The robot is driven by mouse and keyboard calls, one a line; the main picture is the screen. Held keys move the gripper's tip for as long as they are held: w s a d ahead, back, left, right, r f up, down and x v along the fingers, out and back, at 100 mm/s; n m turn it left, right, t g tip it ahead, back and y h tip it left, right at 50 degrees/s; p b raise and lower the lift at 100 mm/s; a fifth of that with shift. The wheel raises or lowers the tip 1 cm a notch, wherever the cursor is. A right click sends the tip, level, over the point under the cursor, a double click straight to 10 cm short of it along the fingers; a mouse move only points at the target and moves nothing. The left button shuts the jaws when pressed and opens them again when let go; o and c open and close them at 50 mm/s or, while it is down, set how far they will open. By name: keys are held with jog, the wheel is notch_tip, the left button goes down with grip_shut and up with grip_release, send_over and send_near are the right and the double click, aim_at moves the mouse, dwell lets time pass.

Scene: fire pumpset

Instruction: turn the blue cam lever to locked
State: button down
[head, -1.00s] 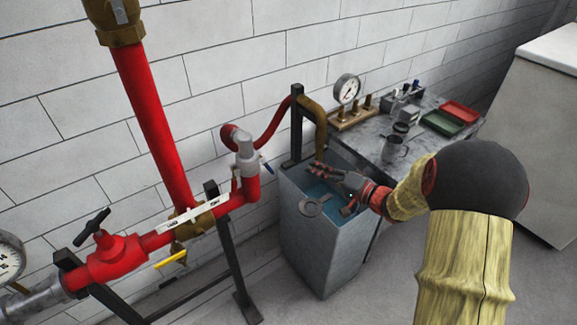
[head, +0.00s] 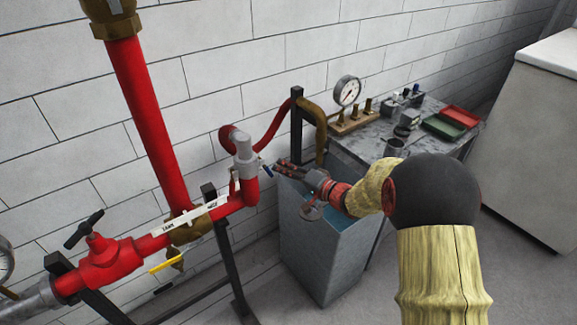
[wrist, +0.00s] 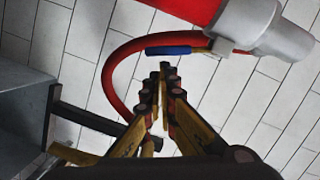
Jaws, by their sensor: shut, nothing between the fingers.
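The blue cam lever (head: 266,171) sticks out at the right side of the grey coupling (head: 243,152) on the red pipe. In the wrist view the lever's blue handle (wrist: 168,50) lies nearly level across the picture, beside the grey coupling (wrist: 276,30). My gripper (head: 279,164) is just right of the lever in the head view. In the wrist view my gripper's fingertips (wrist: 165,68) meet just below the blue handle in the picture. The gripper is shut and empty. I cannot tell whether the tips touch the handle.
A red hose (head: 270,133) curves behind the coupling. A grey water tank (head: 330,262) stands below my gripper. A black post (head: 296,122) and a brass pipe (head: 318,118) rise behind it. A bench (head: 372,150) with a gauge (head: 347,91) is at the right.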

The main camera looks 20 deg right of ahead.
jog(key=shift+s+a, duration=0.1)
jog(key=shift+a, duration=0.05)
jog(key=shift+s+a+f+m+t+y+p, duration=0.15)
jog(key=shift+a+f+m+p, duration=0.25)
jog(key=shift+m+p, duration=0.45)
jog(key=shift+s+a+f+m+t+y+p, duration=0.15)
jog(key=shift+a+f+m+y+p, duration=0.15)
jog(key=shift+m+p, duration=0.5)
jog(key=shift+w+n+p, duration=0.2)
jog(key=shift+n+p, duration=0.05)
jog(key=shift+p, duration=0.05)
